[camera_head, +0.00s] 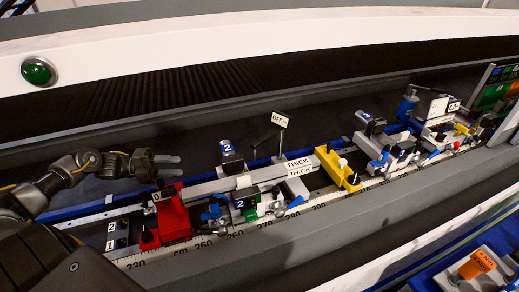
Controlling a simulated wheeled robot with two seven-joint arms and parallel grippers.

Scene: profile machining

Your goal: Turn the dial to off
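My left gripper (181,166) reaches in from the left, above the left end of the machine bed. Its two fingers show apart with nothing between them. Just below and right of it is a red block (173,219) with a "0" label and a dark knob on its low left part. A small sign (280,119) that seems to read "OFF" stands on a post at mid-bed, to the right of the gripper. A dark panel (118,235) marked 2 and 1 lies left of the red block. I cannot tell which part is the dial. My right gripper is not in view.
A ruler scale (268,226) runs along the bed's front. Profile bars marked THICK (299,164), a yellow block (339,168) and several clamps stand along it. A green button (39,72) is on the white frame. A blue bin (421,279) is at lower right.

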